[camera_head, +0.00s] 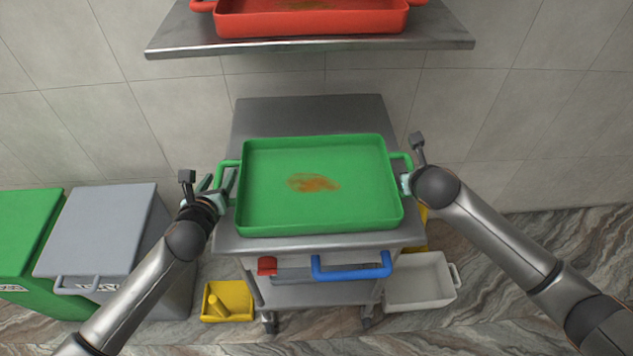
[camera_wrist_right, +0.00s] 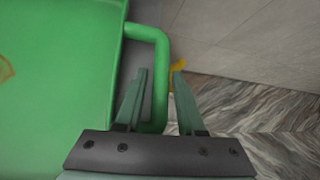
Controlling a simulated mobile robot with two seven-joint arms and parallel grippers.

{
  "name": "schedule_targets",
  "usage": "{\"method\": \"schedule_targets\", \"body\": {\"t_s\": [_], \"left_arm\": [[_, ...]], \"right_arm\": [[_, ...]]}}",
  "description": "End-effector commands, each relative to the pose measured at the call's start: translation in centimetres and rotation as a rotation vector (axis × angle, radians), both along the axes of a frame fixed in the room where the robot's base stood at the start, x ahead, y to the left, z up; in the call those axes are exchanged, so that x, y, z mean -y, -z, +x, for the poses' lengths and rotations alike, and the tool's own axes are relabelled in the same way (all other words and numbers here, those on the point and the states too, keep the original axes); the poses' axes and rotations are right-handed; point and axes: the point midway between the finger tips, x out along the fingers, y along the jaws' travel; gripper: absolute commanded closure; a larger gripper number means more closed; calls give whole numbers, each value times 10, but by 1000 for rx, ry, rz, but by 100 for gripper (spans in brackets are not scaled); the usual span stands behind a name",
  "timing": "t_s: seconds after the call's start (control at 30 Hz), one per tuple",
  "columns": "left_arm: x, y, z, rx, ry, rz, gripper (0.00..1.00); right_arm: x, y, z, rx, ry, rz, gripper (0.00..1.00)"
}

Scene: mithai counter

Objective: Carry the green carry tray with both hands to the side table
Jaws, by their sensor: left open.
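The green carry tray (camera_head: 280,215) has a brown-orange stain on its floor and a loop handle on each side. In the head view it appears to rest level on the grey metal side table (camera_head: 310,115). My left gripper (camera_head: 218,182) is open at the tray's left handle, with its fingers on either side of the bar. My right gripper (camera_wrist_right: 160,68) is open around the right handle (camera_wrist_right: 161,60), whose bar runs between its fingers in the right wrist view. In the head view, the wrist hides most of the right gripper (camera_head: 404,183).
A red tray (camera_head: 310,24) sits on a metal wall shelf (camera_head: 310,46) above. Grey (camera_head: 95,230) and green (camera_head: 22,235) bins stand at left. A yellow container (camera_head: 228,302) and a white crate (camera_head: 425,285) are low beside the table. A blue handle (camera_head: 350,272) projects in front.

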Motion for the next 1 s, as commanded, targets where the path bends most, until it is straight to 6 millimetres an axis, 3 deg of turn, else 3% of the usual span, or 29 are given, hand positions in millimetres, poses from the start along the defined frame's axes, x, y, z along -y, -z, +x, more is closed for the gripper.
{"method": "schedule_targets", "body": {"t_s": [0.27,0.6,0.8,1.0], "left_arm": [[0,0,1,0,0,0,42],[0,0,1,0,-1,0,79],[0,0,0,0,-1,0,100],[0,0,0,0,-1,0,100]], "right_arm": [[0,0,1,1,0,0,62],[0,0,1,1,0,0,99],[0,0,0,1,0,0,100],[0,0,0,1,0,0,100]]}}
